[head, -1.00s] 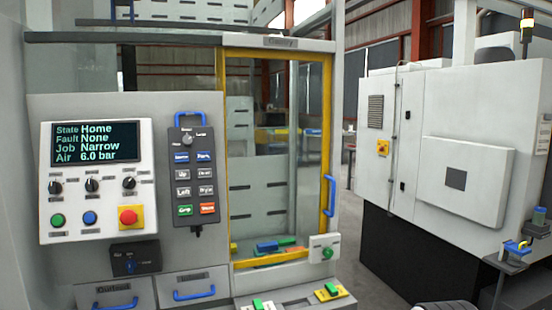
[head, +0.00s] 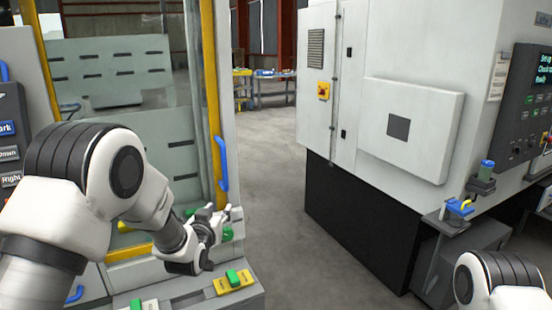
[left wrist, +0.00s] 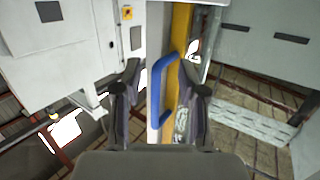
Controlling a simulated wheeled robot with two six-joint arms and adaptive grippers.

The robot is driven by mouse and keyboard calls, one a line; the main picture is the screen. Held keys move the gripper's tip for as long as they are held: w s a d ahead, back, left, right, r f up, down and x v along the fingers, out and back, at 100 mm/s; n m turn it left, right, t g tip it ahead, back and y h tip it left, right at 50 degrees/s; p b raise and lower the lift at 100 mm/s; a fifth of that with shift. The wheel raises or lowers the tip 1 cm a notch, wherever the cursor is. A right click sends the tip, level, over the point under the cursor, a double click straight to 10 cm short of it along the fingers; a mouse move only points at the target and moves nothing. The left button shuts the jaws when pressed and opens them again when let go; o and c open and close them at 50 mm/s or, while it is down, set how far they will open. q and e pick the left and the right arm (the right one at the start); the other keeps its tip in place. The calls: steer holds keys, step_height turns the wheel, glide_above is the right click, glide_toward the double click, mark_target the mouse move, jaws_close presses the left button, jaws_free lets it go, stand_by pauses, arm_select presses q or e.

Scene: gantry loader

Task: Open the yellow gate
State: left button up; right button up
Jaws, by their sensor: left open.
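The yellow gate (head: 211,100) is a clear panel in a yellow frame and looks closed. Its blue handle (head: 222,163) stands upright on the right frame post. My left gripper (head: 222,221) is open in the head view, low by the handle's bottom end. In the left wrist view, the blue handle (left wrist: 157,92) lies between the two open fingers of my left gripper (left wrist: 159,75), with the yellow gate's frame post (left wrist: 180,40) behind it. The fingers do not appear closed on it. My right gripper is out of view.
A green button box (head: 228,234) and a yellow switch block (head: 233,282) with a green top sit close below my left gripper. A large white machine (head: 395,100) stands to the right. The grey floor (head: 270,190) between is clear.

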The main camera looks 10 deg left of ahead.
mark_target(224, 169)
arm_select(q)
step_height(224, 169, up, 10)
steer(key=t+p, duration=0.1)
steer(key=t, duration=0.1)
steer(key=w, duration=0.2)
steer(key=w+f+p, duration=0.1)
steer(key=w, duration=0.2)
steer(key=w+p, duration=0.1)
steer(key=w, duration=0.2)
steer(key=shift+d+f, duration=0.15)
steer(key=shift+d, duration=0.25)
steer(key=shift+w+a, duration=0.1)
steer(key=shift+w, duration=0.05)
steer(key=shift+s+a+r, duration=0.3)
steer(key=shift+s, duration=0.2)
steer(key=c, duration=0.3)
steer(key=shift+w+d+f, duration=0.1)
steer(key=shift+d, duration=0.05)
jaws_close()
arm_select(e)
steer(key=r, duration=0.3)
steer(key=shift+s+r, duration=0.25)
